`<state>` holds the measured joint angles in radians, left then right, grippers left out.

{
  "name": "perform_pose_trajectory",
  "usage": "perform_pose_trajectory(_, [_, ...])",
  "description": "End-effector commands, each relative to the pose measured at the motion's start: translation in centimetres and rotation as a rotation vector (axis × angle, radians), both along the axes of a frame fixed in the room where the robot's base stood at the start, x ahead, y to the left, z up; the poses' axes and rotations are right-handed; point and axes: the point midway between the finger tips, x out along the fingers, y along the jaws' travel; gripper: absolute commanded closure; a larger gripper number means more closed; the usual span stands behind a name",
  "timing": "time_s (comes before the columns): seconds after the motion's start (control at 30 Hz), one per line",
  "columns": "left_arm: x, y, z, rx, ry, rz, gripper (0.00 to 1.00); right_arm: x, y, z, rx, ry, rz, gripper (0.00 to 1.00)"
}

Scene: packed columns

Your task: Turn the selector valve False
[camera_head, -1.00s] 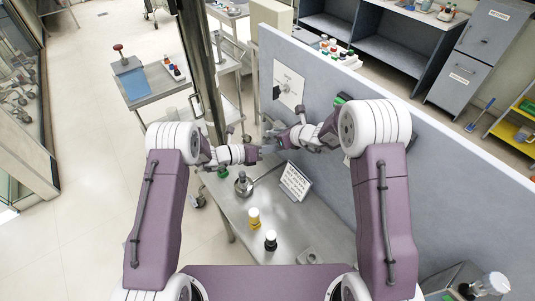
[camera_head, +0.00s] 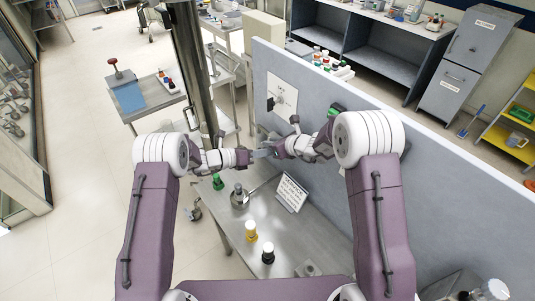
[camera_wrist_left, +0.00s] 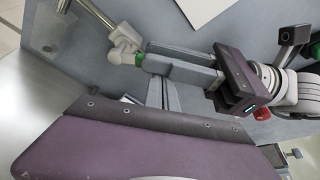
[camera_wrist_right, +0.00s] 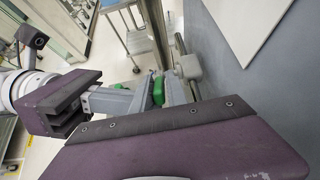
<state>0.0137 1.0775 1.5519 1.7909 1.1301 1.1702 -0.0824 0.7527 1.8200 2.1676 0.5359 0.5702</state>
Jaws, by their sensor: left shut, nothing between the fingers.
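A bare part of that plate shows in the left wrist view (camera_wrist_left: 200,8). My right gripper (camera_head: 272,151) is below and in front of the plate, apart from it. Its fingers lie near a green part (camera_wrist_left: 140,58) by a pale metal fitting (camera_wrist_left: 123,42); whether they grip it, I cannot tell. My left gripper (camera_head: 255,157) is shut and empty, its tips close to the right gripper's; contact is unclear.
A steel table (camera_head: 305,235) below the grippers bears a white sign (camera_head: 291,192), a silver fitting (camera_head: 239,196), and yellow (camera_head: 250,231), black (camera_head: 268,253) and green (camera_head: 217,182) items. The partition (camera_head: 410,160) limits room on the right. Floor at left is open.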

Motion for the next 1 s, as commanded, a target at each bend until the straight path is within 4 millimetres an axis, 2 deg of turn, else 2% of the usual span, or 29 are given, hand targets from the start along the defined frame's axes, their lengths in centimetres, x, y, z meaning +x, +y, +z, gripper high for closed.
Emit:
perform_pose_trajectory(0.03, [0.6,0.2,0.9,-0.010,-0.017,0.012,1.00,-0.6,-0.1,-1.0,-0.014,0.022,0.005,0.65])
perform_pose_trajectory(0.33, [0.6,0.1,0.9,-0.012,-0.018,0.011,1.00,-0.8,-0.1,-1.1,-0.016,0.026,0.008,0.65])
perform_pose_trajectory(0.7, [0.7,0.4,0.7,-0.006,-0.013,0.019,1.00,-4.4,-3.1,3.0,-0.012,0.012,0.003,0.65])
perform_pose_trajectory(1.0, [0.4,0.2,0.4,-0.005,-0.008,0.011,1.00,-5.4,-3.8,4.3,-0.006,0.005,0.003,0.65])
